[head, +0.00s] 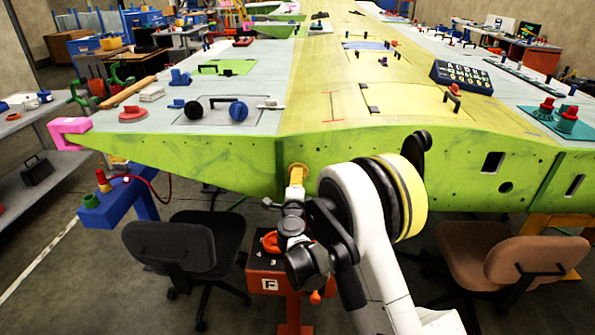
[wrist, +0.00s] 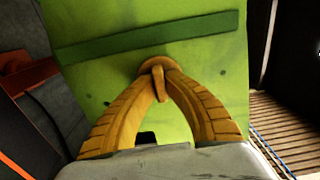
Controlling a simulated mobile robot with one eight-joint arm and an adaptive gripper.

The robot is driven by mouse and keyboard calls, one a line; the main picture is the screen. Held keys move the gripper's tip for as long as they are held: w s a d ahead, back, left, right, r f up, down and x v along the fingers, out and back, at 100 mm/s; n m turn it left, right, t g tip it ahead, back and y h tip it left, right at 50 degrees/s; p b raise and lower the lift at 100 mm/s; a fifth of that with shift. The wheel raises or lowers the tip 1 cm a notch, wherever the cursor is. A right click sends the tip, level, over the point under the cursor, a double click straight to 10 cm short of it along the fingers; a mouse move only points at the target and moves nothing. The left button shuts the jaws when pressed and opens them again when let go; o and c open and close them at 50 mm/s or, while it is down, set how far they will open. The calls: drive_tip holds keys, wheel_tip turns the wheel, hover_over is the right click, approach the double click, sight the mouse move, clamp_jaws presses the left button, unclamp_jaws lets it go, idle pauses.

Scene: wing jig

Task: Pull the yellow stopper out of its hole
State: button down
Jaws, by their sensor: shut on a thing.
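The yellow stopper (wrist: 159,85) shows in the wrist view as a round flange with a narrow tab, against the green front panel (wrist: 90,85). The flange looks close to the panel; its hole is hidden. My gripper (wrist: 160,72) has two curved, ribbed yellow fingers, whose tips meet at the stopper and are shut on it. In the head view the stopper's flange (head: 298,166) shows on the wing's green front edge (head: 220,170), with my gripper (head: 297,178) directly in front of it.
An orange stand marked F (head: 270,285) is below my gripper. A black chair (head: 185,245) is at left and a brown chair (head: 510,250) at right. A blue stand (head: 118,207) is at far left. Knobs and handles stand on the wing's top.

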idle(0.3)
drive_tip(key=s+b, duration=0.2)
drive_tip(key=s, duration=0.6)
drive_tip(key=shift+a, duration=0.15)
idle(0.7)
